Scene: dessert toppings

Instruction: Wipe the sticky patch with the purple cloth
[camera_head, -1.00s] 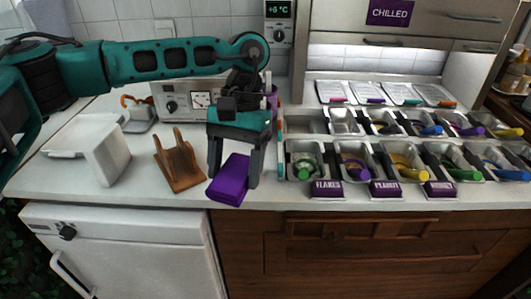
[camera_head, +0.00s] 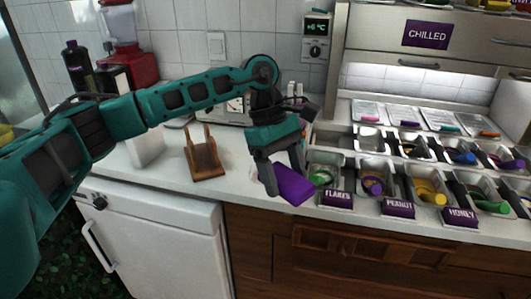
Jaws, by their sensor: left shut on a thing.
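The purple cloth (camera_head: 293,188) is a folded pad, held tilted at the counter's front edge, left of the flakes tub. My left gripper (camera_head: 283,178) is shut on it, with one dark finger at its left end and the other behind its upper side. I cannot tell for sure whether the cloth touches the counter. I cannot clearly make out the sticky patch; the arm and cloth cover part of the counter there. My right gripper is not in view.
A wooden stand (camera_head: 207,160) is left of the gripper on the white counter (camera_head: 175,170). Topping tubs with labels such as the flakes label (camera_head: 337,199) stand close on the right. A grey appliance (camera_head: 235,108) is behind the arm. A red blender (camera_head: 125,65) stands at back left.

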